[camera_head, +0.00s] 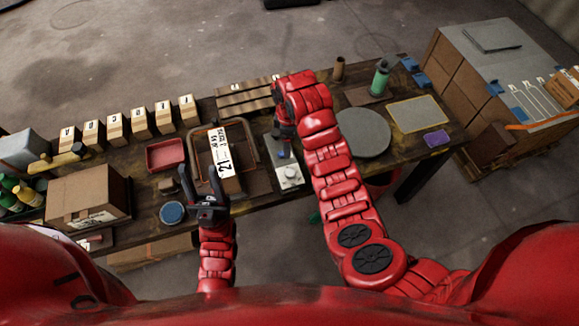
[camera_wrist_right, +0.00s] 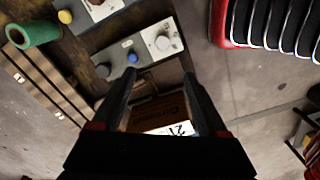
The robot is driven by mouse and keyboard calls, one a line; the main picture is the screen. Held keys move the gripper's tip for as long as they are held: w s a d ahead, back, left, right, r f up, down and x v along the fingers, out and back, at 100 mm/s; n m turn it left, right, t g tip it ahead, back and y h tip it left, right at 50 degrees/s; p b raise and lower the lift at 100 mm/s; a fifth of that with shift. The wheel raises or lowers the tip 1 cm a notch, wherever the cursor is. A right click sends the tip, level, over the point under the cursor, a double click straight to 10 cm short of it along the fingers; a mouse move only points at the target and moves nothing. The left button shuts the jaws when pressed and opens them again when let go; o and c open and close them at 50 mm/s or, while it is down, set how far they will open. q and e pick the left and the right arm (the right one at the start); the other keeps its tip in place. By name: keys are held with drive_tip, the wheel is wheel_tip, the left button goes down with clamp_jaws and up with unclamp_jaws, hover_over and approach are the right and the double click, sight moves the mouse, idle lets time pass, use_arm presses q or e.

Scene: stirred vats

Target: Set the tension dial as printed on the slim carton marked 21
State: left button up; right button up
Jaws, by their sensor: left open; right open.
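The slim carton marked 21 (camera_head: 221,152) lies in a brown tray (camera_head: 196,135) with its white printed label up. In the right wrist view its brown side (camera_wrist_right: 160,112) shows beyond the fingers. A grey control panel (camera_head: 283,152) right of the tray carries a blue button (camera_wrist_right: 132,57) and a pale dial knob on a white plate (camera_head: 290,174); the knob also shows in the right wrist view (camera_wrist_right: 164,43). My left gripper (camera_head: 198,172) is open by the carton's near end. My right gripper (camera_wrist_right: 158,78) is open and empty over the panel side; my arm partly hides it in the head view.
A red tray (camera_head: 165,154) and a blue round tin (camera_head: 173,212) lie left of the carton. Several lettered blocks (camera_head: 140,123) line the back. A cardboard box (camera_head: 88,198) stands left. A grey disc (camera_head: 363,132) and green bottle (camera_head: 381,77) are right of my right arm.

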drive_tip(key=b, duration=0.3)
hover_over(290, 172)
wheel_tip(290, 172, down, 5)
wheel_tip(290, 172, down, 9)
drive_tip(key=p, duration=0.2)
drive_tip(key=shift+p, duration=0.4)
drive_tip(key=shift+w+f+b, duration=0.1)
drive_tip(key=shift+f+b, duration=0.65)
drive_tip(key=shift+f, duration=0.85)
clamp_jaws()
